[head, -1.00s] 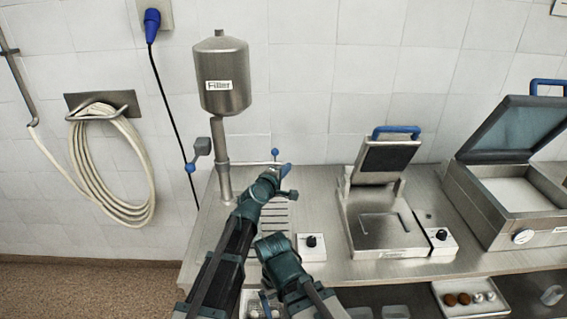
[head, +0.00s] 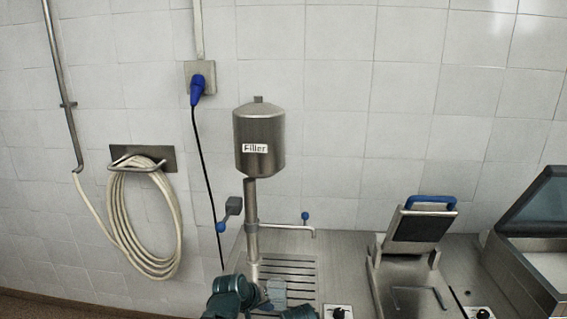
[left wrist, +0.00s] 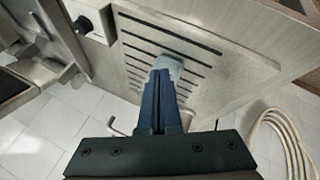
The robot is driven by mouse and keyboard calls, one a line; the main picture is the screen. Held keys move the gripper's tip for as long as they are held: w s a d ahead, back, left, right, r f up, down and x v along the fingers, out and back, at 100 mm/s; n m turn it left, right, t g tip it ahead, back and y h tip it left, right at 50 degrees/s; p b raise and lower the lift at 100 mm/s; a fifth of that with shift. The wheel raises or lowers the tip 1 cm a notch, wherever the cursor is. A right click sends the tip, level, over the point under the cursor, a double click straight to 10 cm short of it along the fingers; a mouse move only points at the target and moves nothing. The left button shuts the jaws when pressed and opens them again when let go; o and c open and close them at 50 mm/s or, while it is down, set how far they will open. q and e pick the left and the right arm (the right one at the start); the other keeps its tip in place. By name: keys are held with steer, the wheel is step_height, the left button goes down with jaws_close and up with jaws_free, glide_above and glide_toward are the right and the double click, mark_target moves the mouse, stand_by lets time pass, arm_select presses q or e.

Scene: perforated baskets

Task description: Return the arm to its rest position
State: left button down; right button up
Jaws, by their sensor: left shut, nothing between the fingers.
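My left gripper (head: 275,292) is low in the head view, in front of the filler's stand and over the slotted drain plate (head: 297,268). In the left wrist view its dark blue fingers (left wrist: 162,82) are together, with pale tips and nothing held. The slotted plate (left wrist: 205,62) lies beyond the tips; I cannot tell how far.
The steel filler (head: 258,140) stands on its post close by, with a blue-knobbed lever (head: 228,212). A small knob box (head: 339,311) and a hinged press (head: 415,235) stand to the right. A hose (head: 145,220) hangs on the left wall.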

arm_select(q)
steer(key=s+a+f+m+g+y, duration=0.1)
steer(key=s+a+f+g+y, duration=0.1)
steer(key=s+a, duration=0.45)
steer(key=s+a+f+m+g+y, duration=0.2)
steer(key=s+a+g, duration=0.1)
steer(key=s+a, duration=0.35)
steer(key=s+d+m+y, duration=0.1)
steer(key=s+d+m, duration=0.2)
steer(key=s+d, duration=0.4)
steer(key=d, duration=0.4)
steer(key=shift+g, duration=0.4)
steer(key=shift+d, duration=0.1)
